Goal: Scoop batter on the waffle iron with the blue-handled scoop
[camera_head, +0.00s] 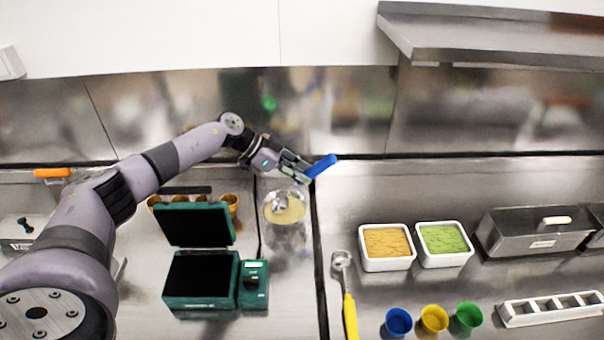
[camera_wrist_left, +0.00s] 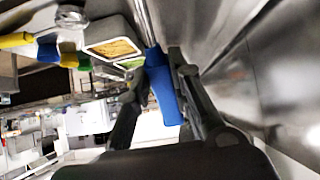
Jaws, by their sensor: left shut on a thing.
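The blue-handled scoop (camera_head: 321,166) is in my left gripper (camera_head: 301,172), which is shut on its blue handle. The handle also shows between the fingers in the left wrist view (camera_wrist_left: 163,92). The scoop's metal bowl (camera_head: 279,201) shows at the batter container (camera_head: 286,232), a clear round tub with pale yellow batter, below the gripper. I cannot tell how deep the bowl sits. The green waffle iron (camera_head: 201,278) stands open to the left of the tub, its dark lower plate bare. My right gripper is not in view.
A yellow-handled scoop (camera_head: 350,313) lies right of the seam. White tubs of orange (camera_head: 387,242) and green (camera_head: 443,238) contents stand to the right, with blue (camera_head: 398,322), yellow and green cups in front. Waffle cones (camera_head: 232,203) stand behind the iron.

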